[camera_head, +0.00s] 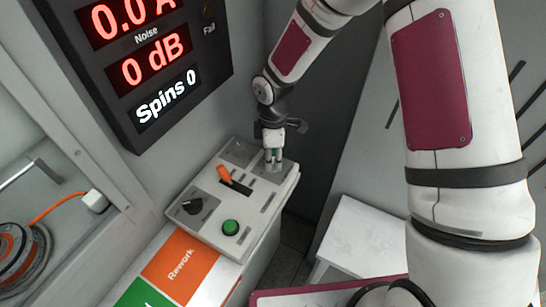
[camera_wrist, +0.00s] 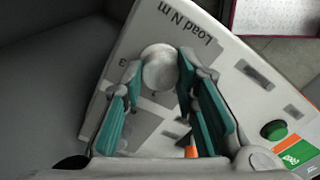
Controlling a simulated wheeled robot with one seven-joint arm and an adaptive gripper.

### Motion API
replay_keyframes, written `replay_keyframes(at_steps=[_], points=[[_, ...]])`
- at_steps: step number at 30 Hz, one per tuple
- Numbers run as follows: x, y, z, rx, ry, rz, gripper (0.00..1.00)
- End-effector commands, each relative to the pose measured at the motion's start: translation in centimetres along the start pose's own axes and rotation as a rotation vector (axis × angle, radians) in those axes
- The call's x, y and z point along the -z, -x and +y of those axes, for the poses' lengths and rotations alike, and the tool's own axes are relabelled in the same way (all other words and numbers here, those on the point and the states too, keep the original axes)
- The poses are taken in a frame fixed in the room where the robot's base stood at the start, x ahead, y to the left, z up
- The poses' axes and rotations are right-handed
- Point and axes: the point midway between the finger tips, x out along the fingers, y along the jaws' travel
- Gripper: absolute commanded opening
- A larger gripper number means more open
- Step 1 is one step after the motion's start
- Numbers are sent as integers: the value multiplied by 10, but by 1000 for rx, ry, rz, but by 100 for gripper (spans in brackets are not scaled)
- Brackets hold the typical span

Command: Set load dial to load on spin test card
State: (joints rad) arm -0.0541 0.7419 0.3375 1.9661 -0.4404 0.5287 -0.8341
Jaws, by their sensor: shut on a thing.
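The load dial (camera_wrist: 160,66) is a round pale knob in the wrist view, beside the printed words "Load N m" (camera_wrist: 187,21) on the light control panel (camera_wrist: 225,75). My gripper (camera_wrist: 158,72) has teal-padded fingers on both sides of the dial and is shut on it. In the head view, my gripper (camera_head: 273,160) points down at the back right of the control panel (camera_head: 262,208), and the dial is hidden there. The dial's setting cannot be read. I cannot make out a spin test card.
The panel carries an orange-handled lever (camera_head: 224,173), a black knob (camera_head: 192,206) and a green button (camera_head: 230,227). A display (camera_head: 150,70) above reads 0 dB and Spins 0. An orange Rework area (camera_head: 180,266) is in front. A white box (camera_head: 355,240) stands to the right.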

Motion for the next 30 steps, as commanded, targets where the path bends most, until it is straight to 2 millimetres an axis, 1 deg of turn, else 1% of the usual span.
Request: replay_keyframes(at_steps=[8,30], points=[[0,0,0,1,-148,2,0],[-1,0,-1,1,-843,20,0]])
